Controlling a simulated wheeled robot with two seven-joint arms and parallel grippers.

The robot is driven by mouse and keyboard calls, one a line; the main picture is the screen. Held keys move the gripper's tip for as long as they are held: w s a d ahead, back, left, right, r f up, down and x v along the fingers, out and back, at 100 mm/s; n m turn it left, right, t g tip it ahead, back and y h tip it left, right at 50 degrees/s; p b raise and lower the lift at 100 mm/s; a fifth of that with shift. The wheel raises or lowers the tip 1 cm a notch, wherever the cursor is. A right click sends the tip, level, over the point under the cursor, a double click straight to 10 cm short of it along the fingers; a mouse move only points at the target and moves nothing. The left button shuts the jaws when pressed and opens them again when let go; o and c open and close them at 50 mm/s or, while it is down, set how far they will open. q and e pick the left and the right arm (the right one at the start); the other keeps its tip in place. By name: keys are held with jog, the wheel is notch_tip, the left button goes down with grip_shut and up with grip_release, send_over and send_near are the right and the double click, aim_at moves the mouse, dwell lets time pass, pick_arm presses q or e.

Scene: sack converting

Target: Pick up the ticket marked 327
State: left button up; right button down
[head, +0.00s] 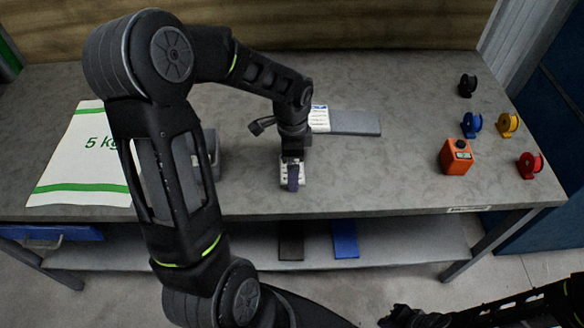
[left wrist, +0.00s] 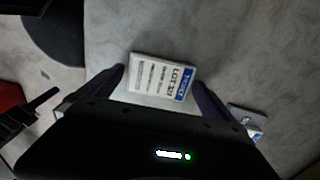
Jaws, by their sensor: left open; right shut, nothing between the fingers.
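A white ticket (left wrist: 160,76) with a blue end band and small print lies on the grey table in the left wrist view. Its large print starts with LOT, but I cannot read the number for certain. In the head view the ticket (head: 284,182) lies under my left gripper (head: 292,186), partly hidden by it. My left gripper (left wrist: 160,92) is open, with one dark finger at each side of the ticket, and does not visibly hold it. My right gripper (head: 388,318) is shut and empty at the bottom of the head view, away from the table.
A 5 kg sack (head: 75,165) lies at left.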

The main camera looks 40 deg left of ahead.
pick_arm(q)
jog(key=shift+f, duration=0.1)
jog(key=shift+c, duration=0.3)
jog(key=c, duration=1.1)
notch_tip(320, 180, up, 10)
dwell(0.5)
dwell(0.5)
